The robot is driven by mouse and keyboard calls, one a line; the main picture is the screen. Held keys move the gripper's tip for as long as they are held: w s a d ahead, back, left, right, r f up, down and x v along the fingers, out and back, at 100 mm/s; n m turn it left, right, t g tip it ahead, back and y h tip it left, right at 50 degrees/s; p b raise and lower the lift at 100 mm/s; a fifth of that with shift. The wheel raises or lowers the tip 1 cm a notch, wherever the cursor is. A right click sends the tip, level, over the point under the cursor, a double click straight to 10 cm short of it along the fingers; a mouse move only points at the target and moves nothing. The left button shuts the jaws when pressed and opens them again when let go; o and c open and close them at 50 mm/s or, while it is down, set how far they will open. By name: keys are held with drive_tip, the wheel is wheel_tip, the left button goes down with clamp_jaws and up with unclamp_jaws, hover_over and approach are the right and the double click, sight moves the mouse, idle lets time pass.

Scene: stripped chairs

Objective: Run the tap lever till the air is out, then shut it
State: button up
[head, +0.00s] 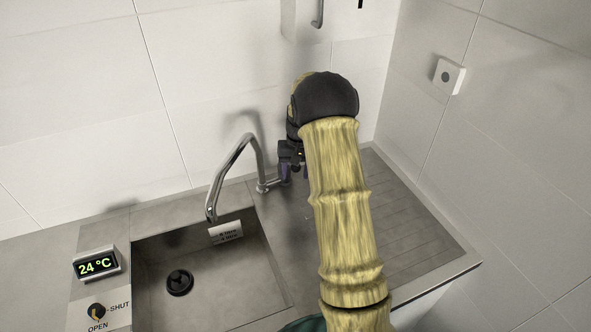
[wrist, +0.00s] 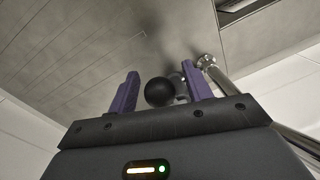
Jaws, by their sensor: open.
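The chrome tap (head: 241,152) stands behind the sink, its spout arching over the basin. No water shows at its mouth. In the wrist view a black ball knob (wrist: 159,91), which looks like the end of the tap lever, sits between the two purple fingers of my gripper (wrist: 161,88). The fingers are open, with gaps on both sides of the knob. The chrome tap body (wrist: 208,62) is just right of the fingers. In the head view my gripper (head: 286,170) is at the tap's right side, and my arm hides the lever.
A display (head: 97,264) reads 24 °C. Below it is a black knob (head: 96,311) marked OPEN and SHUT. The ribbed drainboard (head: 410,230) is clear; walls close the back and right.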

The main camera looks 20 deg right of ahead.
drive_tip(key=shift+c, duration=0.2)
clamp_jaws()
drive_tip(key=shift+d+f, duration=0.1)
